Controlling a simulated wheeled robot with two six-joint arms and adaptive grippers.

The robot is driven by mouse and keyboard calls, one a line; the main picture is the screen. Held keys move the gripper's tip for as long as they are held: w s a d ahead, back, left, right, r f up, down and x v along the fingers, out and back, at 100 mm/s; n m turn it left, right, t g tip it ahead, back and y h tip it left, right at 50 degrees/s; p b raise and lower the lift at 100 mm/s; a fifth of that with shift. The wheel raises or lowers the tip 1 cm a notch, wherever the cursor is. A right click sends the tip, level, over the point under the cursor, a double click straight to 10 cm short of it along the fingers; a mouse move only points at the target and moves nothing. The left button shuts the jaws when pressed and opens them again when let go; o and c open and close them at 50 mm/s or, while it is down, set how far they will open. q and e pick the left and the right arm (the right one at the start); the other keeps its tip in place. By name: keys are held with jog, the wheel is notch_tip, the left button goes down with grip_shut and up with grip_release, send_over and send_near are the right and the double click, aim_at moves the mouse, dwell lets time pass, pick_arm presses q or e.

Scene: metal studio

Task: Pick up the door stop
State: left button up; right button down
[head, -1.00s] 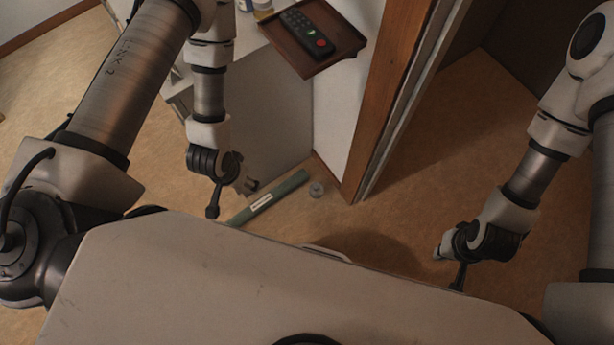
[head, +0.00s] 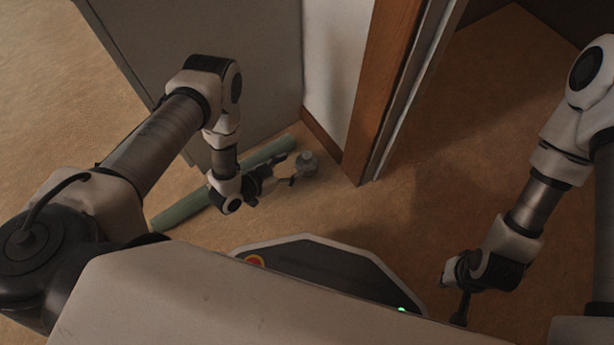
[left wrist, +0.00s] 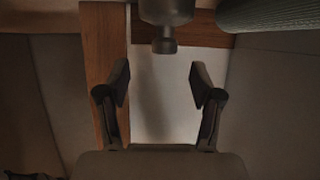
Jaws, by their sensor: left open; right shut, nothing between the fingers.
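The door stop (head: 307,163) is a small grey round piece on the floor by the foot of the wall corner. It also shows in the left wrist view (left wrist: 166,12) as a dark grey body with a narrower end, cut off by the top edge. My left gripper (head: 286,172) is low, just left of the door stop, fingers pointing towards it. In the left wrist view its fingers (left wrist: 159,82) are spread with nothing between them, and the door stop lies beyond the tips. My right gripper (head: 459,312) is shut and empty, far to the right.
A long green roll (head: 181,208) lies on the floor along the grey cabinet (head: 262,55), behind my left gripper. A wooden door frame (head: 377,95) rises right of the door stop. The floor (head: 440,200) right of it is clear.

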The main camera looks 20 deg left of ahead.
aim_at(304, 157)
pick_arm(q)
jog(key=b+x, duration=0.1)
jog(key=x, duration=0.1)
jog(key=b+x, duration=0.2)
jog(key=x, duration=0.1)
jog(key=b+x, duration=0.2)
jog(key=shift+w+a+f, duration=0.1)
jog(key=shift+w+a, duration=0.1)
jog(key=shift+w, duration=0.1)
jog(key=shift+w+d, duration=0.15)
jog(key=shift+w, duration=0.1)
jog(key=shift+r, duration=0.25)
grip_shut()
